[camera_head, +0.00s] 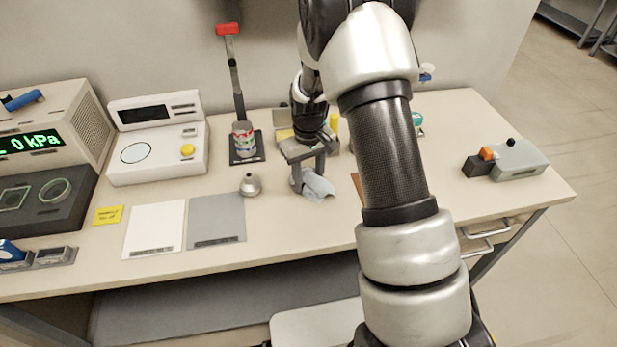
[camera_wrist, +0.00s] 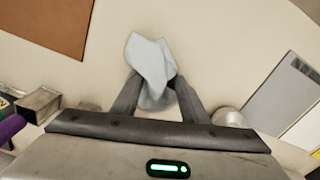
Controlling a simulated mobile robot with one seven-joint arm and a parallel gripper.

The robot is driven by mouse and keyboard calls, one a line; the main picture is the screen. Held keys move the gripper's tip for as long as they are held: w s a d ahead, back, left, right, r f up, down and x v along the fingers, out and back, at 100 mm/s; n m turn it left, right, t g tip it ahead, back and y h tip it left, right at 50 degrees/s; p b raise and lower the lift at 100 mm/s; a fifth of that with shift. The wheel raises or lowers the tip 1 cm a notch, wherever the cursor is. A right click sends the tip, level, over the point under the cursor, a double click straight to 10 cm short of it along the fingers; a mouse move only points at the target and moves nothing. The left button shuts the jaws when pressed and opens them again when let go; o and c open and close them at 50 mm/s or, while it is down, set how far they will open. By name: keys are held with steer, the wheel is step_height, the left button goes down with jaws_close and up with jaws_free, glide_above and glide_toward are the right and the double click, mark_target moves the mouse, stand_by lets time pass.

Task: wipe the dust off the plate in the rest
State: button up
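A pale blue-grey cloth (camera_head: 318,187) is pinched between the two fingers of my gripper (camera_head: 306,178), near the middle of the bench. In the wrist view the crumpled cloth (camera_wrist: 150,60) sticks out past the fingertips of my gripper (camera_wrist: 157,88). It is low over the bench top; I cannot tell whether it touches it. At the left, a dark grey block (camera_head: 38,218) has a round green-rimmed disc (camera_head: 54,190) and a square one (camera_head: 14,198) on top. I cannot tell for sure which is the plate in the rest, and no dust is clear at this size.
A metal funnel-like piece (camera_head: 250,185) stands left of the gripper. White (camera_head: 155,228) and grey (camera_head: 215,219) mats lie at the front. A balance (camera_head: 155,150) is behind. My arm hides the bench's right middle.

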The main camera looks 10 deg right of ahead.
steer(key=c, duration=0.8)
steer(key=shift+a, duration=0.1)
